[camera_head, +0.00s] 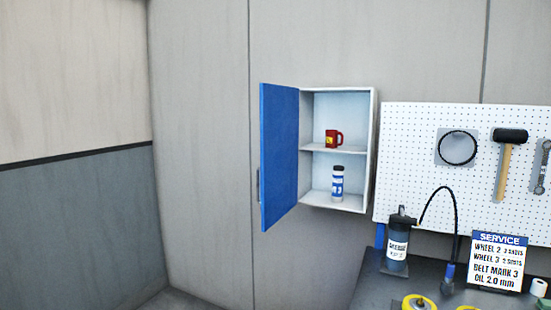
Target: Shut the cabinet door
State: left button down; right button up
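A white wall cabinet (370,150) hangs on the grey wall near the middle of the view. Its blue door (280,155) is hinged on the cabinet's left side and stands wide open, swung out toward me. A dark handle (258,186) shows on the door's left edge, low down. Inside, a red mug (333,139) stands on the middle shelf, and a white bottle with blue bands (337,184) stands on the cabinet floor. Neither of my grippers shows in this view.
A white pegboard (410,130) with a black ring, a mallet (507,155) and a wrench hangs right of the cabinet. Below it, a dark bench (375,290) holds a dark canister (397,245), a service sign (498,262) and yellow items. The wall left of the door is bare.

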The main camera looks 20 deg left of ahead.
aim_at(279, 104)
jog(key=j+z, duration=0.2)
jog(key=j, duration=0.85)
jog(key=j+z, duration=0.2)
jog(key=j, duration=0.9)
jog(key=j+z, duration=0.2)
jog(key=j, duration=0.9)
